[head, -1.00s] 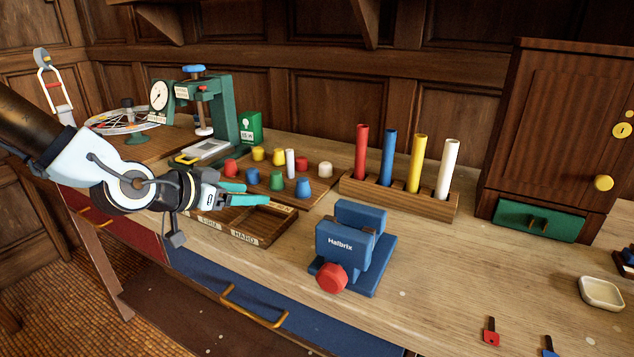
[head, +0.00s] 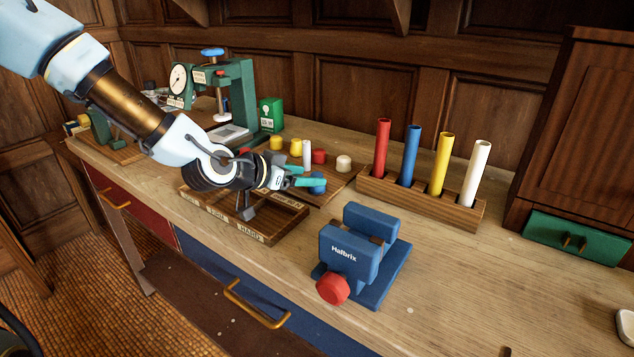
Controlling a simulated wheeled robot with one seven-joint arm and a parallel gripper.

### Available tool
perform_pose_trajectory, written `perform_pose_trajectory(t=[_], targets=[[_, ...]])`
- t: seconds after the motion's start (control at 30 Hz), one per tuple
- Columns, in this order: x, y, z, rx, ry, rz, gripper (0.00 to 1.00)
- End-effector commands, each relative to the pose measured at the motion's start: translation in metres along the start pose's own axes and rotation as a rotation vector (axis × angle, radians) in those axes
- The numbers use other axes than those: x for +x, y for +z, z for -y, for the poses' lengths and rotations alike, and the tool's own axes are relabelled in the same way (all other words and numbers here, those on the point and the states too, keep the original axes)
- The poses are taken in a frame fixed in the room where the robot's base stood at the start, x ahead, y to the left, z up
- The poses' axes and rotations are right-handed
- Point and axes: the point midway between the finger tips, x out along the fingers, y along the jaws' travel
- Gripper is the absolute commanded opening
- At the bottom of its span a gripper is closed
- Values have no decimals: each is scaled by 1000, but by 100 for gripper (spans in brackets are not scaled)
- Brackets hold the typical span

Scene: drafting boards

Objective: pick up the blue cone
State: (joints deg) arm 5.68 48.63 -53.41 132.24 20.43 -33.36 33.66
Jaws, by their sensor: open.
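A blue tapered piece (head: 317,189), the likely blue cone, stands on the wooden board right of the tray. My gripper (head: 313,175) is open, with its teal fingers pointing right at this piece. The nearer finger crosses in front of the piece and hides its middle. I cannot tell whether it stands between the fingers or touches one. A second blue piece and a green piece seen earlier are now hidden behind my gripper.
A white rod (head: 307,154), yellow pieces (head: 296,147), a red piece (head: 319,156) and a white piece (head: 343,163) stand close behind. The compartment tray (head: 268,226) lies below my gripper. A blue vise (head: 350,255) and a rack (head: 420,203) of coloured tubes stand to the right.

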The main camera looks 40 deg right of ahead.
Motion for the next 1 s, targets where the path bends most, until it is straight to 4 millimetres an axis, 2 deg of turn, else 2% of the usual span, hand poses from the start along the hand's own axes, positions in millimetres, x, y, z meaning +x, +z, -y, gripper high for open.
perform_pose_trajectory(t=[0.27, 0.57, 1.0], targets=[[36, -2, -2, -2, 2, 0, 75], [41, 0, -1, 0, -1, 0, 75], [41, 0, -1, 0, 0, 0, 25]])
